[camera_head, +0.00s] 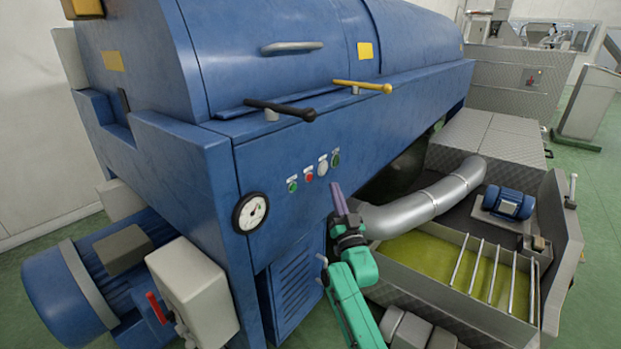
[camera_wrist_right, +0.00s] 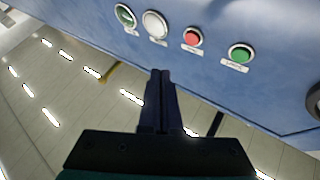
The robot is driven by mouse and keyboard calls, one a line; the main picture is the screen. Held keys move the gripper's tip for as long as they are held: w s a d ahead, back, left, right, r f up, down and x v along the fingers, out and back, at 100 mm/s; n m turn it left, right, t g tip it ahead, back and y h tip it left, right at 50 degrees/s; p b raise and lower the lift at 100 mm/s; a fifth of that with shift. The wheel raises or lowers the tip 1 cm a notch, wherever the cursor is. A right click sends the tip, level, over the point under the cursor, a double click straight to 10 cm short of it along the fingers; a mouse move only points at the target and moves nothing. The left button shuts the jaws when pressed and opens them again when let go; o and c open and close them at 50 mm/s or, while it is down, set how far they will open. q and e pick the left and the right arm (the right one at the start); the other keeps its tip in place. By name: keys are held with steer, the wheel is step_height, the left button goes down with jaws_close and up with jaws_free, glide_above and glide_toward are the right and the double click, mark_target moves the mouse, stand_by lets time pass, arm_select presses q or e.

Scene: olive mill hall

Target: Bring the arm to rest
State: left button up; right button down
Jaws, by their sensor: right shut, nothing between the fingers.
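My right gripper (camera_head: 340,199) is in front of the blue machine (camera_head: 300,150), below its row of round buttons. In the head view its teal arm comes up from the bottom. The right wrist view shows its two dark fingers (camera_wrist_right: 160,95) shut together with nothing between them. My left gripper is not in view.
A pressure gauge (camera_head: 250,212) sits left of the buttons. A black-handled lever (camera_head: 280,108) and a yellow-handled lever (camera_head: 362,86) stick out above. To the right are a silver pipe (camera_head: 425,203) and a metal trough (camera_head: 440,305) with yellow-green liquid. Green floor (camera_head: 600,220) is open at far right.

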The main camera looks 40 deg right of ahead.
stand_by(0.4)
steer(key=a+f+n+g+y+p, duration=0.1)
steer(key=a+f+n+g+y, duration=0.15)
steer(key=f, duration=0.85)
steer(key=a+f+n+g+y+p, duration=0.1)
steer(key=a+f+g+y+p, duration=0.2)
steer(key=f, duration=0.7)
steer(key=s+a+f+n+g+y, duration=0.1)
steer(key=s+a+f+g, duration=0.2)
steer(key=f, duration=0.4)
steer(key=s+a+f+n+g+y, duration=0.1)
steer(key=s+a+f, duration=0.2)
steer(key=s+f, duration=0.3)
steer(key=s+a+f+n+g+p, duration=0.1)
steer(key=s+f, duration=0.5)
steer(key=s, duration=0.6)
steer(key=s+a+f+n+g+p, duration=0.1)
steer(key=s+a+f+g, duration=0.2)
steer(key=s+f+g, duration=0.3)
steer(key=s+a+f+n+g+p, duration=0.1)
steer(key=s+f+g, duration=0.3)
steer(key=s, duration=1.3)
step_height(320, 180, down, 2)
steer(key=shift+s+a+f+n+y+p, duration=0.3)
steer(key=shift+a+n+y+p, duration=0.15)
steer(key=shift+a, duration=0.35)
